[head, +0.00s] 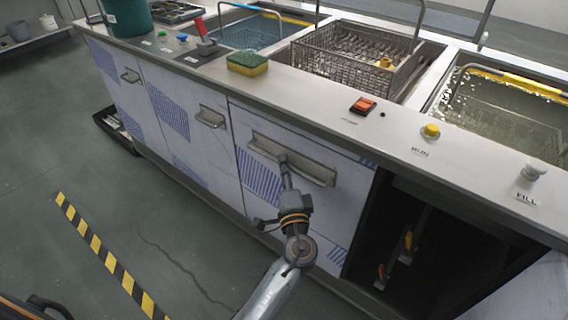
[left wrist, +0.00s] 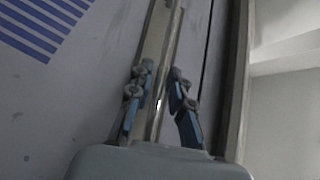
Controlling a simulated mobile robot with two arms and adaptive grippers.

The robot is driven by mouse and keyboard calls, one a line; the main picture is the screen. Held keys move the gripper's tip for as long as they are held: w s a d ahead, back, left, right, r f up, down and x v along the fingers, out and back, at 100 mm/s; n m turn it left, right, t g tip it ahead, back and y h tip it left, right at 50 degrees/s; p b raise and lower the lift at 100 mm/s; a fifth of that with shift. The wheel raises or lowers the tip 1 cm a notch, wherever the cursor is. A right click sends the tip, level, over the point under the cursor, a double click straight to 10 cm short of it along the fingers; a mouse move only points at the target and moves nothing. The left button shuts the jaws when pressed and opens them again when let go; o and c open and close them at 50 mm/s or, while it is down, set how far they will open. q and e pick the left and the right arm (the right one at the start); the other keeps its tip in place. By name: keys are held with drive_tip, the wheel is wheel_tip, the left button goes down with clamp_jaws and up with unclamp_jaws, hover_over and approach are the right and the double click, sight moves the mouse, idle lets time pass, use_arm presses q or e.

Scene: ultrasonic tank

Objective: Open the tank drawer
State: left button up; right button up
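The drawer front (head: 240,125) is a pale panel with blue striped patches, under the counter. It appears flush with the cabinet. A wide metal handle (head: 318,172) runs across its upper part. My left gripper (head: 283,160) reaches this handle near its middle. In the left wrist view, the blue-padded fingers of the left gripper (left wrist: 161,75) lie on both sides of the handle bar (left wrist: 160,38) and narrow onto it at the tips, so it looks shut on the bar. My right gripper is in neither view.
A dark open bay (head: 440,245) lies right of the drawer. Black-yellow floor tape (head: 105,256) marks the floor, which is clear before the drawer.

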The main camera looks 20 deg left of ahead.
use_arm(q)
drive_tip(key=shift+w+a, duration=0.25)
drive_tip(key=shift+w, duration=0.2)
clamp_jaws()
